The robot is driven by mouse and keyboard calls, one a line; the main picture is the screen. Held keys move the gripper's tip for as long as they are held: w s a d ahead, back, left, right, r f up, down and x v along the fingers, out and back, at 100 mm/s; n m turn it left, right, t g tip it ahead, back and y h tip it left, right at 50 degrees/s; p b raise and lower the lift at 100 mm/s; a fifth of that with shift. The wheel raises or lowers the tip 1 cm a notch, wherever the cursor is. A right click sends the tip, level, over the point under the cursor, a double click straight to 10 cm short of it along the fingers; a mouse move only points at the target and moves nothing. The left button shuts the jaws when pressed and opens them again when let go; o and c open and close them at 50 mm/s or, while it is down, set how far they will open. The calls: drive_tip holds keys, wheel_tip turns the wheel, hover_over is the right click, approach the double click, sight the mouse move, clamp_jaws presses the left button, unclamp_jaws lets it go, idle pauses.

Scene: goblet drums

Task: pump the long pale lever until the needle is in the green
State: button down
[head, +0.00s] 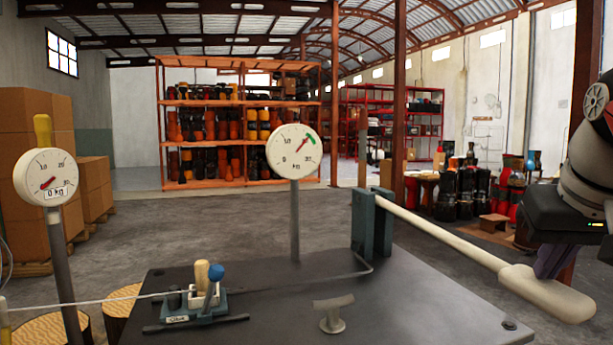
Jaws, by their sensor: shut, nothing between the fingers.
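The long pale lever (450,238) runs from a dark green upright bracket (372,225) down to the right, ending in a thick pale handle (548,294). The round white gauge (294,151) on a grey post stands behind the table's middle. Its red needle points up and right, close to the green band (310,139); I cannot tell if it lies inside the band. My gripper (551,268) is at the right edge, shut and empty, its purplish fingers pointing down just above or behind the handle. Whether they touch the handle is unclear.
A second gauge (45,177), its needle at the low end, stands at left. Cardboard boxes (35,160) are stacked at left.

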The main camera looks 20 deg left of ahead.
wheel_tip(320, 180, up, 10)
drive_tip(key=p, duration=0.4)
drive_tip(key=shift+s+d+p, duration=0.2)
drive_tip(key=shift+s+p, duration=0.1)
drive_tip(key=shift+p, duration=0.1)
drive_tip(key=shift+r, duration=0.2)
wheel_tip(320, 180, up, 5)
drive_tip(key=shift+f, duration=0.1)
